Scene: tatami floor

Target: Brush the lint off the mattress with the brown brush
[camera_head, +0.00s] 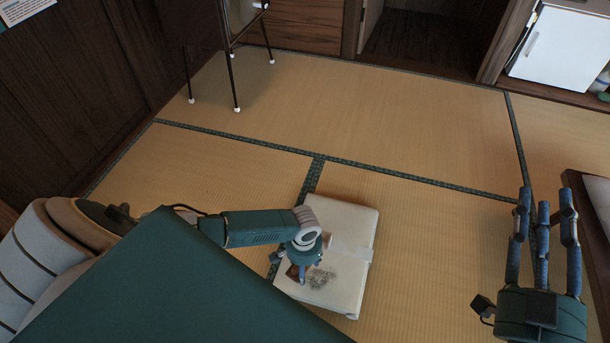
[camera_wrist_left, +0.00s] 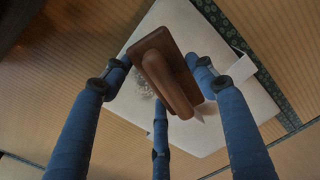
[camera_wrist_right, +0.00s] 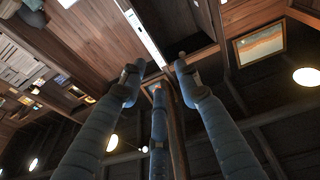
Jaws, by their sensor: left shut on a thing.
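The white mattress (camera_head: 345,220) lies on the tatami floor below and in front of me; it also shows in the left wrist view (camera_wrist_left: 207,135). A grey patch of lint (camera_head: 322,278) is on its near part, and part of it shows beside the brush in the left wrist view (camera_wrist_left: 143,84). My left gripper (camera_head: 305,268) is shut on the handle of the brown brush (camera_wrist_left: 165,72), over the mattress's near left part. The brush (camera_head: 293,272) is mostly hidden by the gripper in the head view; I cannot tell whether it touches the mattress. My right gripper (camera_head: 545,205) is open, empty and pointing up.
A dark wooden-edged piece of furniture (camera_head: 585,205) stands at the right edge. A thin-legged stand (camera_head: 235,80) is at the back left, and a white cabinet (camera_head: 560,48) at the back right. The tatami (camera_head: 400,120) behind the mattress is clear.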

